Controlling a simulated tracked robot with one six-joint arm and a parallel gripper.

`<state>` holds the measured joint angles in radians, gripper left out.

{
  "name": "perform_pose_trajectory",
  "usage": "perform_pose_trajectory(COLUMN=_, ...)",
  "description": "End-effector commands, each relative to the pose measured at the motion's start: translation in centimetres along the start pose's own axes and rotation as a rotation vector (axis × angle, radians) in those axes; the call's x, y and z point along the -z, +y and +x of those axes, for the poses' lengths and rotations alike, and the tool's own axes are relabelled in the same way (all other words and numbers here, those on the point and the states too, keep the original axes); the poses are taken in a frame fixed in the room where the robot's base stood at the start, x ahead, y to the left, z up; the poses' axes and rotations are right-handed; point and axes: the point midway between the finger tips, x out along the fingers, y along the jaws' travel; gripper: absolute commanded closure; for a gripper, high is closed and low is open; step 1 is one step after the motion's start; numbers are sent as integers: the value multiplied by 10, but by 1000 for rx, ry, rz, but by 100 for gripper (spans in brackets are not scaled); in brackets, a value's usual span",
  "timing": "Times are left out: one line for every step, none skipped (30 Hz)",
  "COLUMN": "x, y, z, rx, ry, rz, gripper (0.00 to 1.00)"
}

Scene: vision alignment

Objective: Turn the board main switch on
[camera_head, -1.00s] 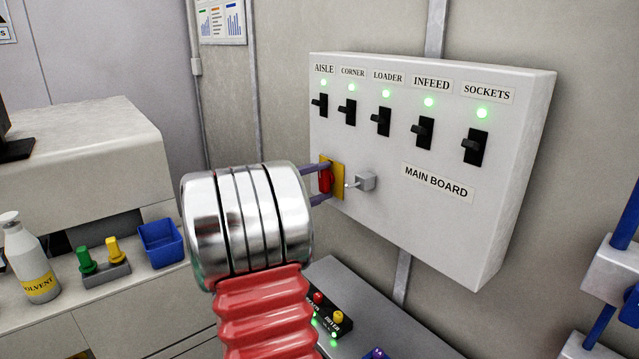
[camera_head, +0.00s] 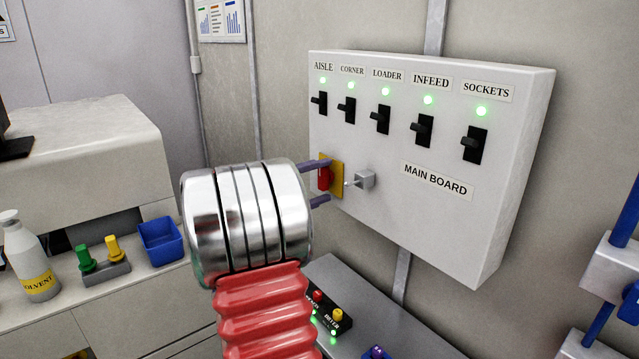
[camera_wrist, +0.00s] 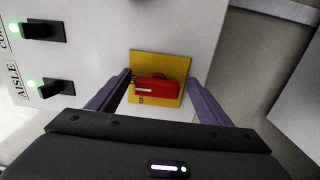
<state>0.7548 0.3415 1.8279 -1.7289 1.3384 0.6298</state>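The main board (camera_head: 430,225) is a white wall box with a label reading MAIN BOARD. Its red main switch handle (camera_head: 324,178) sits on a yellow plate (camera_head: 337,172) at the lower left of the box. In the wrist view the red handle (camera_wrist: 156,88) lies sideways across the yellow plate (camera_wrist: 150,62), with some lettering partly hidden beside it. My gripper (camera_head: 320,182) is open, with one purple finger above the handle and one below it. In the wrist view the fingers (camera_wrist: 158,92) stand on both sides of the handle, with gaps showing.
Several black breaker switches (camera_head: 382,119) with lit green lamps line the box above. A small grey fitting (camera_head: 365,180) juts out right of the yellow plate. Below, a black button box (camera_head: 328,312) sits on a grey surface. A blue bin (camera_head: 160,242) and solvent bottle (camera_head: 30,258) stand left.

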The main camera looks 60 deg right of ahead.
Motion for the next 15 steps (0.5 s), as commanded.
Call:
perform_pose_trajectory(x=0, y=1, z=0, rx=-1, ry=1, rz=1, gripper=25)
perform_pose_trajectory(x=0, y=1, z=0, rx=-1, ry=1, rz=1, gripper=25)
perform_pose_trajectory(x=0, y=1, z=0, rx=-1, ry=1, rz=1, gripper=25)
perform_pose_trajectory(x=0, y=1, z=0, rx=-1, ry=1, rz=1, gripper=25)
perform_pose_trajectory(x=1, y=1, z=0, rx=-2, ry=2, rz=1, gripper=25)
perform_pose_trajectory(x=1, y=1, z=0, rx=-2, ry=2, rz=1, gripper=25)
perform_pose_trajectory(x=1, y=2, z=0, rx=-2, ry=2, rz=1, gripper=25)
perform_pose_trajectory(x=1, y=2, z=-1, rx=-2, ry=2, rz=1, gripper=25)
perform_pose_trajectory(x=1, y=2, z=-1, rx=-2, ry=3, rz=2, gripper=25)
perform_pose_trajectory(x=1, y=2, z=-2, rx=-2, ry=3, rz=2, gripper=25)
perform_pose_trajectory(x=1, y=2, z=-4, rx=-2, ry=4, rz=2, gripper=25)
perform_pose_trajectory(x=2, y=2, z=-6, rx=-2, ry=4, rz=2, gripper=25)
perform_pose_trajectory(x=2, y=2, z=-8, rx=-2, ry=5, rz=2, gripper=25)
perform_pose_trajectory(x=2, y=2, z=-11, rx=-2, ry=5, rz=2, gripper=25)
perform_pose_trajectory(x=2, y=2, z=-15, rx=-2, ry=4, rz=2, gripper=25)
